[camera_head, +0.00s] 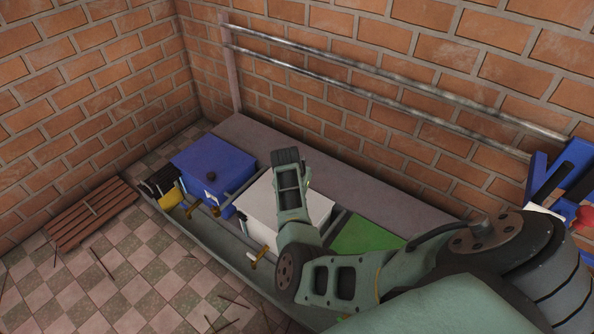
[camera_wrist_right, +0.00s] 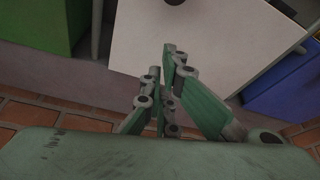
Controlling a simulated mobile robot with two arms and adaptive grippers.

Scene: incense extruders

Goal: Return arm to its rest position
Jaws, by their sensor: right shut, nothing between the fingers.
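My right arm (camera_head: 340,280) comes in from the lower right of the head view. It bends up at the elbow and reaches over the white box (camera_head: 262,213). In the right wrist view my right gripper (camera_wrist_right: 162,60) has its fingers together and empty, in front of the white box's pale surface (camera_wrist_right: 215,45). I cannot tell the gap between the fingers and the box. In the head view I cannot make out the fingertips. My left gripper is not in view.
A blue box (camera_head: 215,165) and a green box (camera_head: 365,237) flank the white box along the brick wall. Metal pipes (camera_head: 400,95) run along the wall. A wooden pallet (camera_head: 92,213) lies on the checkered floor. Blue and red shapes (camera_head: 570,185) stand at right.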

